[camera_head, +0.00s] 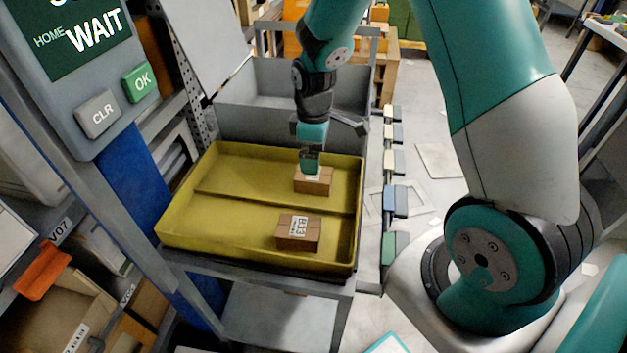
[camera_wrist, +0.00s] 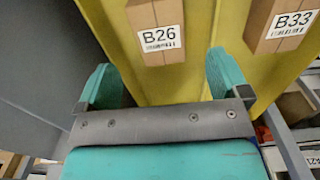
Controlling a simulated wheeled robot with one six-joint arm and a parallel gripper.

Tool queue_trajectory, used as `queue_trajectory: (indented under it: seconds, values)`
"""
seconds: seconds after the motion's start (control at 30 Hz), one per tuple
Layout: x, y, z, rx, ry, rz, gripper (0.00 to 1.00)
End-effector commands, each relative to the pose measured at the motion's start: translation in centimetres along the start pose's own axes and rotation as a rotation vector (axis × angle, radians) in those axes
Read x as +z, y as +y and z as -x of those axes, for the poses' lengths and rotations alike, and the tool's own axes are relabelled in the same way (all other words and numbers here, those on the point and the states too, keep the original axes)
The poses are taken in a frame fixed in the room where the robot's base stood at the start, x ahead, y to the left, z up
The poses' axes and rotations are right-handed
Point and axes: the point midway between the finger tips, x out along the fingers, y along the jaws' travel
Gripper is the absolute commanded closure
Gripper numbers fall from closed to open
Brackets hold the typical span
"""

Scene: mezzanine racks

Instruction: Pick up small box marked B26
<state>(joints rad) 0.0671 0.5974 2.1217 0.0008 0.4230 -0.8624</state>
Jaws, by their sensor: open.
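The small brown box marked B26 (camera_wrist: 160,32) shows at the top of the wrist view, ahead of and between the two teal fingers of my gripper (camera_wrist: 165,85). The gripper is open, with nothing held. In the head view, my gripper (camera_head: 310,160) is above the far box (camera_head: 313,181) in the yellow tray (camera_head: 230,205) and hides part of it. I cannot tell from the head view whether they touch. The box marked B33 (camera_head: 298,232) lies nearer in the same tray, and it also shows at the upper right of the wrist view (camera_wrist: 280,25).
A grey bin (camera_head: 245,115) stands behind the tray. A panel (camera_head: 85,75) with a WAIT screen and two buttons is at the upper left, on a blue post (camera_head: 135,195). Shelves with cartons are at the lower left. Coloured tabs (camera_head: 389,200) line the right side.

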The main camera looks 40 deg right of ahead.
Motion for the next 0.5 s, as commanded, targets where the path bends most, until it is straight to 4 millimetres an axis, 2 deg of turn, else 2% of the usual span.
queue_trajectory:
  seconds: [0.1, 0.33, 0.5]
  values:
    - [0.0, -0.1, -1.9, -0.003, -0.002, 0.0, 0.06]
    - [0.0, 0.0, -3.5, -0.002, 0.0, 0.0, 0.06]
    - [0.0, -0.1, -6.2, -0.003, -0.002, 0.0, 0.06]
